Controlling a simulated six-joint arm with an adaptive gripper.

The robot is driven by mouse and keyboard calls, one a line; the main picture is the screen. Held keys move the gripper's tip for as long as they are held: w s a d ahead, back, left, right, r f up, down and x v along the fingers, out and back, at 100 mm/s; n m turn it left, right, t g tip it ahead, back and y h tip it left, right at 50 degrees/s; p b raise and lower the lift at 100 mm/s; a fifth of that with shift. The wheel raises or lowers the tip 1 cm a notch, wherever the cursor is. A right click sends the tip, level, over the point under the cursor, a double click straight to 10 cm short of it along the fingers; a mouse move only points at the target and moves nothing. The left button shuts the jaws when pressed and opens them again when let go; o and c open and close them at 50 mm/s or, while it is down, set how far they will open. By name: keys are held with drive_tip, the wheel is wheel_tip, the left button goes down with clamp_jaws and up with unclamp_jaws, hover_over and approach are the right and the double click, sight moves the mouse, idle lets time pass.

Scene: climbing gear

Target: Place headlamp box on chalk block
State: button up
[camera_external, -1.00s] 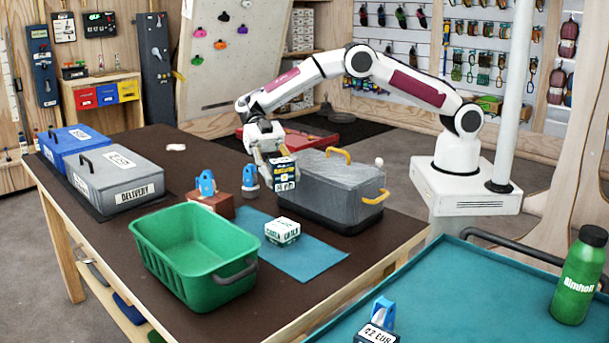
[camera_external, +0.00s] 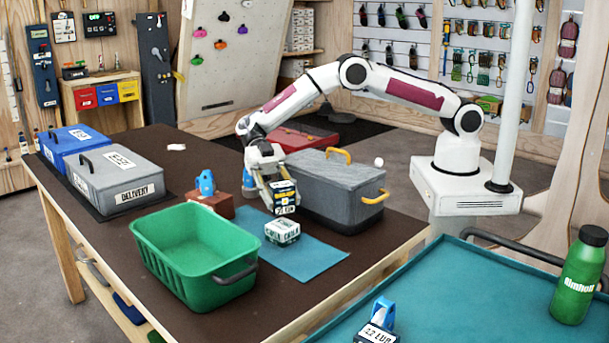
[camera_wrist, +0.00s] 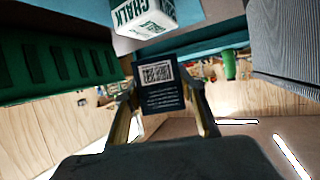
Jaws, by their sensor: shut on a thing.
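The headlamp box (camera_external: 285,197) is dark blue with yellow and white print. My gripper (camera_external: 272,190) is shut on it and holds it above the table. The box also shows between the fingers in the wrist view (camera_wrist: 162,86), with a white code label facing the camera. The chalk block (camera_external: 282,232) is a white cube with green lettering on the blue mat. It also shows at the top of the wrist view (camera_wrist: 143,16). The headlamp box is apart from it, above and just behind it in the external view.
A green basket (camera_external: 190,240) stands left of the chalk block. A grey case (camera_external: 338,185) with yellow handles stands close on the right. A blue device sits on a brown block (camera_external: 218,203) behind the basket. The blue mat (camera_external: 310,260) is bare in front.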

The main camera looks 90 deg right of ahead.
sight(281, 209)
drive_tip(key=shift+f, duration=1.85)
drive_tip(key=shift+f, duration=0.15)
drive_tip(key=o, duration=1.2)
drive_tip(key=shift+c, duration=0.2)
drive_tip(key=v, duration=0.7)
drive_tip(key=shift+d, duration=0.2)
drive_tip(key=shift+w+r, duration=0.15)
drive_tip(key=shift+r, duration=0.1)
